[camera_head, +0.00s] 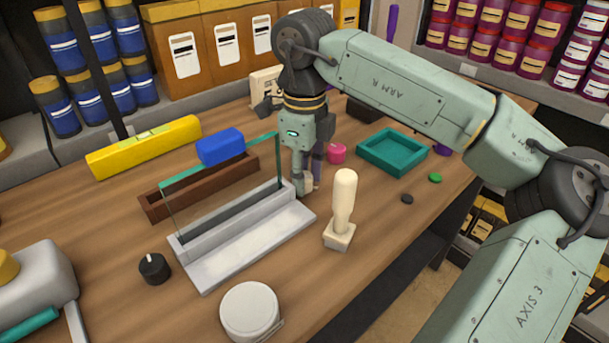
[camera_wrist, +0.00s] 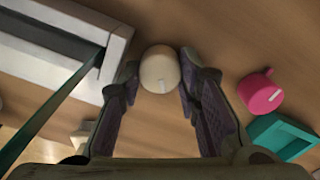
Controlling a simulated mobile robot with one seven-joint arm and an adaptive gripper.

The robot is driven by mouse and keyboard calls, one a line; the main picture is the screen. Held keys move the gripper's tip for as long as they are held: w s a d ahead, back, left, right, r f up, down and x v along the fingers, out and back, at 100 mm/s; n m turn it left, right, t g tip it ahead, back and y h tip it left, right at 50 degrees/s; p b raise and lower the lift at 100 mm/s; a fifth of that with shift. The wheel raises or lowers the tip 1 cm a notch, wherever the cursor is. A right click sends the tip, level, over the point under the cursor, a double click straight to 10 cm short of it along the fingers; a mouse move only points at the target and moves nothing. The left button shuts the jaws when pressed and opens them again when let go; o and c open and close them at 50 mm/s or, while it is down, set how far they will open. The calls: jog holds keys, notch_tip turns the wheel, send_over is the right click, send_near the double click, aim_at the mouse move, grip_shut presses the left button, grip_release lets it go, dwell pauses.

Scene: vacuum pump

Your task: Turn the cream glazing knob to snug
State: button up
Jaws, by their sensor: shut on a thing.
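In the head view my gripper (camera_head: 304,186) points down at the far right end of the white glazing channel (camera_head: 250,248), and the knob is largely hidden there. A clear glass pane (camera_head: 228,190) with a teal edge stands upright in the channel. The pane's teal edge (camera_wrist: 50,108) also crosses the left of the wrist view.
A pink knob (camera_head: 336,153) and teal tray (camera_head: 392,152) lie right of my gripper. A cream-handled tool (camera_head: 343,205) stands close in front. A brown channel (camera_head: 205,186) with a blue block (camera_head: 221,146), a black knob (camera_head: 154,268) and a white round container (camera_head: 250,311) are nearby.

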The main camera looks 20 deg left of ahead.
dwell(0.3)
jog(key=o, duration=1.1)
jog(key=shift+o, duration=0.2)
notch_tip(320, 180, up, 8)
jog(key=shift+w+r, duration=0.1)
